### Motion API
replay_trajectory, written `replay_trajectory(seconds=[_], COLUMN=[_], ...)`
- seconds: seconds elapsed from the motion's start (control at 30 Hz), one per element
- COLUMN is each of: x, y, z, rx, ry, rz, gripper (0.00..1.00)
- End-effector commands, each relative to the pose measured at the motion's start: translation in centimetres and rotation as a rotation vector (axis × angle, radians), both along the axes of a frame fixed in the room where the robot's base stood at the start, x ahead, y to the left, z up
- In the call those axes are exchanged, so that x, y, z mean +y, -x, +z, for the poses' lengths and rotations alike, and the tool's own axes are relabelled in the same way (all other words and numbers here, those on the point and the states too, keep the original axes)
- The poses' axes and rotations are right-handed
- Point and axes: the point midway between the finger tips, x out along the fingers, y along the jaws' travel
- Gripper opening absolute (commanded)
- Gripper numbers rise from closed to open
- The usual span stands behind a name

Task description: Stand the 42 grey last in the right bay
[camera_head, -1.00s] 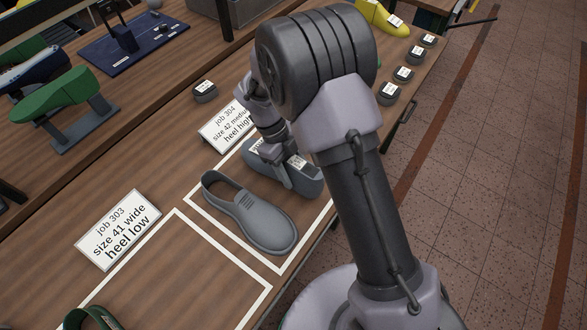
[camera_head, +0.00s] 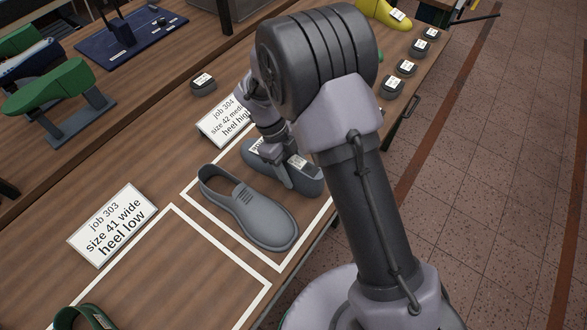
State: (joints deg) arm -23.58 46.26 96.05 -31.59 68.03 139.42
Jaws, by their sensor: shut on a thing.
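A grey last (camera_head: 305,180) with white labels is in my gripper (camera_head: 277,171), beside a grey shoe. My gripper is shut on this last, and my arm hides part of both. I cannot tell whether the last touches the table. The grey shoe (camera_head: 248,207) lies inside a white-outlined bay (camera_head: 222,233). A card (camera_head: 226,118) behind that bay reads job 304, size 42, heel high; it is partly covered by my gripper.
A job 303 card (camera_head: 112,225) stands by the bay at lower left, where a green shoe (camera_head: 83,318) shows. A green last (camera_head: 45,87) rests on a stand at left. Several dark labelled discs (camera_head: 393,86) and a yellow last (camera_head: 385,12) are at the back right.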

Motion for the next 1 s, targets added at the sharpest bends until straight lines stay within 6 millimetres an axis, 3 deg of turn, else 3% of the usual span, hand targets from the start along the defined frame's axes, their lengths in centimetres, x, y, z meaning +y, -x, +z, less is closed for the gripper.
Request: replay_trajectory(seconds=[0.37,0.4,0.5,0.83,1.0], x=[0.0,0.0,0.0,0.1,1.0], y=[0.0,0.0,0.0,-0.1,-0.8], z=[-0.1,-0.1,-0.1,0.1,3.2], rx=[-0.001,-0.001,0.000,0.000,-0.003], ry=[-0.001,-0.001,0.000,0.000,-0.001], rz=[0.000,0.000,0.000,0.000,0.001], gripper=[0.00,0.60,0.78,0.78,0.78])
